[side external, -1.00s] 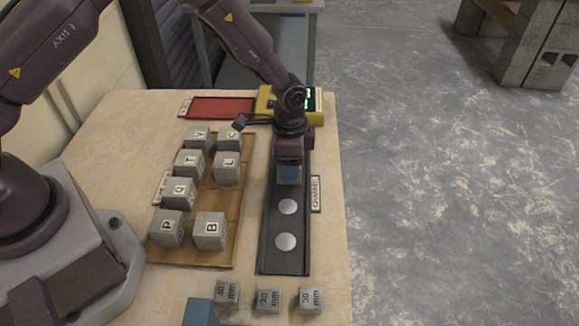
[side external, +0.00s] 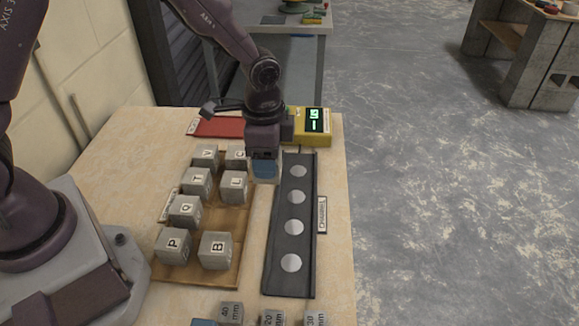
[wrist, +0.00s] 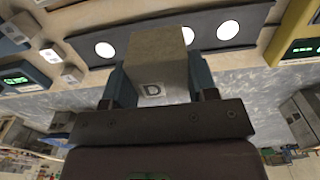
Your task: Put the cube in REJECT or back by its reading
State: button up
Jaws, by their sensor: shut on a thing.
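A grey cube marked D (wrist: 160,72) is between the two blue-grey fingers of my gripper (wrist: 158,85) in the wrist view. In the side view my gripper (side external: 265,168) is shut and raised between the cube tray and the dark channel; its fingers mostly hide the cube. The wooden tray (side external: 222,225) holds several grey lettered cubes, with a bare patch between L (side external: 233,187) and B (side external: 214,250). The red pad (side external: 218,127) lies at the back left. The yellow meter (side external: 312,141) shows a lit green display (side external: 314,120), too small to read surely.
The dark channel (side external: 280,270) has several white discs and a CHANNEL card (side external: 322,214) at its right. Cubes marked 40 mm (side external: 231,313), 20 mm (side external: 273,318) and 30 mm (side external: 315,319) stand at the front.

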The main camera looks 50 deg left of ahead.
jog(key=s+a+r, duration=0.1)
jog(key=s+r, duration=0.2)
jog(key=s, duration=0.3)
jog(key=shift+s+a+f+m, duration=0.15)
jog(key=shift+s+f+m, duration=0.45)
jog(key=shift+f, duration=1.35)
jog(key=shift+s+a+f+m, duration=0.15)
jog(key=shift+f+m, duration=0.8)
jog(key=shift+f, duration=1.05)
jog(key=shift+s+a+f+m, duration=0.15)
jog(key=shift+s+f+m, duration=0.45)
jog(key=shift+f, duration=1.35)
jog(key=shift+w, duration=0.15)
jog(key=shift+f, duration=0.35)
jog(key=o, duration=1.2)
jog(key=shift+c, duration=0.2)
